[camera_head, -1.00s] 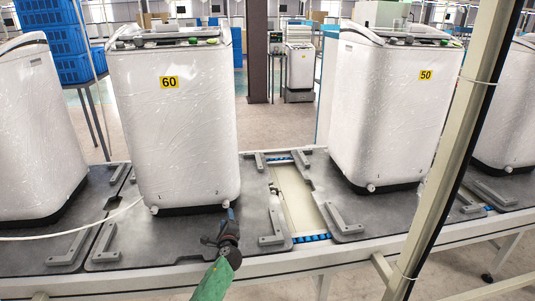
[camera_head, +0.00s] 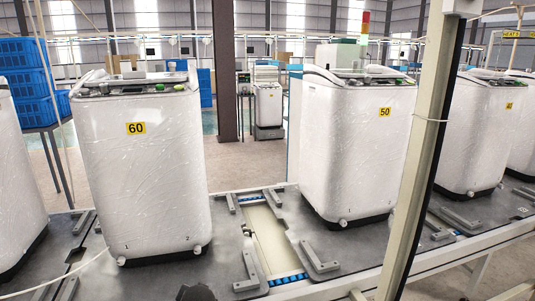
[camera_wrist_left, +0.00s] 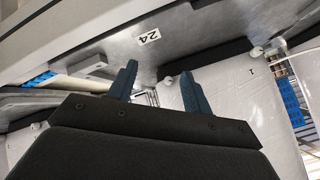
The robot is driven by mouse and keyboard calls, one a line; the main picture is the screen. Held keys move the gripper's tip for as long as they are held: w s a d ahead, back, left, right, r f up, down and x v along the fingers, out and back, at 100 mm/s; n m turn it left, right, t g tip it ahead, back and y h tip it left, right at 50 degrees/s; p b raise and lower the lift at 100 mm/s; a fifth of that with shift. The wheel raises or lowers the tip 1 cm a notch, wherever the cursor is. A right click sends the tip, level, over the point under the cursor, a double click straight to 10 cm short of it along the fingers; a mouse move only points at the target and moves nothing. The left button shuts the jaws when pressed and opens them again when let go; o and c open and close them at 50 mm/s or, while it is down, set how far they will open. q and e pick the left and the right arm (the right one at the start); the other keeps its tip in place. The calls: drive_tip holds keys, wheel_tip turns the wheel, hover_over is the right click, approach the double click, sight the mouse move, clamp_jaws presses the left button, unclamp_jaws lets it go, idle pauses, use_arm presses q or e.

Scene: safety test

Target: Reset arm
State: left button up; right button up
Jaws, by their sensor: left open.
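My left gripper (camera_wrist_left: 160,84) shows in the left wrist view as two blue fingers held apart with nothing between them. Beyond them are a grey surface with an upside-down "24" label (camera_wrist_left: 149,37) and a white wrapped machine (camera_wrist_left: 228,90). In the head view only a dark piece of my arm or gripper shows at the bottom edge, in front of the white machine labelled 60 (camera_head: 140,185). The rest of the left arm is out of that view. My right gripper is in neither view.
The machine labelled 50 (camera_head: 352,155) stands right of a gap in the conveyor. Grey plates with brackets (camera_head: 317,257) carry the machines. A pale post (camera_head: 412,170) rises in front on the right. Blue crates (camera_head: 30,95) are stacked at the left.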

use_arm(q)
drive_tip(key=s+d+f+g+h+p, duration=0.15)
drive_tip(key=s+d, duration=0.25)
drive_tip(key=s, duration=0.9)
drive_tip(key=s+d+g+h+p, duration=0.1)
drive_tip(key=s+d+g+h, duration=0.2)
drive_tip(key=s, duration=0.9)
drive_tip(key=s+f+g, duration=0.1)
drive_tip(key=s+f, duration=0.2)
drive_tip(key=s, duration=0.4)
drive_tip(key=s+d+f+g+p, duration=0.1)
drive_tip(key=s+f, duration=0.2)
drive_tip(key=s, duration=0.5)
drive_tip(key=shift+s+n, duration=0.3)
drive_tip(key=shift+n, duration=0.1)
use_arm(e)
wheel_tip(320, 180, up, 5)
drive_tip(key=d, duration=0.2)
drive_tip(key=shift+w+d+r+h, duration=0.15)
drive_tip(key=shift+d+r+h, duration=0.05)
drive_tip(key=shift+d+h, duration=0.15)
use_arm(q)
drive_tip(key=shift+f+h, duration=0.1)
drive_tip(key=shift+h, duration=0.15)
